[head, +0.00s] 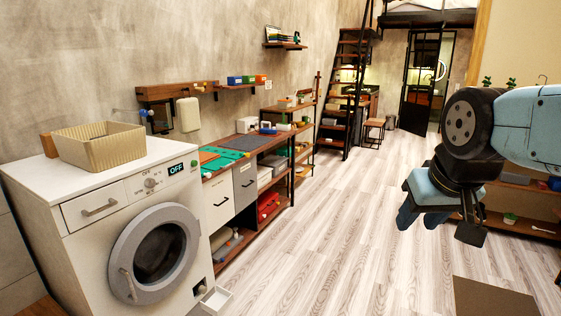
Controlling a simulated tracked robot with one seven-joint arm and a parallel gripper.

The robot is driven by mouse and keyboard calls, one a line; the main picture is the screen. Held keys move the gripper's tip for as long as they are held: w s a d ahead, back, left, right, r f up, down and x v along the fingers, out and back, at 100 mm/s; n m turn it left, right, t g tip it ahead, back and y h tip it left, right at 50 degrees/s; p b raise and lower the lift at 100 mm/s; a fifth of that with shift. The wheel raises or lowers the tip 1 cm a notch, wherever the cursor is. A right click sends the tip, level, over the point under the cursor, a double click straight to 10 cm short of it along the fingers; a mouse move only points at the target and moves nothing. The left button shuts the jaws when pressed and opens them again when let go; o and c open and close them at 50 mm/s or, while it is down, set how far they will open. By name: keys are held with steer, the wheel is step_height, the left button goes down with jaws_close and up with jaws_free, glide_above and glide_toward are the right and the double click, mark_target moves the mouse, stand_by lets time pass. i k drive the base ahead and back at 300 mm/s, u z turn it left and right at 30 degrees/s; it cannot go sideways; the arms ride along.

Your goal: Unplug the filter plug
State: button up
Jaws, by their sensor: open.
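The white washing machine (75,225) stands at the lower left, with its round door (155,255) shut and its display reading OFF. Low on its front right corner is a small dark opening (199,287), with a small white drawer or flap (215,300) sticking out beside it. The filter plug seems to be in that opening, but it is too small and dark to make out. My gripper (419,214) hangs at the right of the view, open and pointing down. It is empty and well away from the machine.
A beige basket (98,146) sits on the machine. A workbench (270,142) with drawers and shelves runs along the wall behind it. A dark flat panel (492,298) lies at the lower right. A low shelf (520,190) stands at the right. The wooden floor (345,235) between is clear.

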mark_target(202, 289)
steer(key=u, duration=1.35)
steer(key=i, duration=0.95)
steer(key=u, duration=0.05)
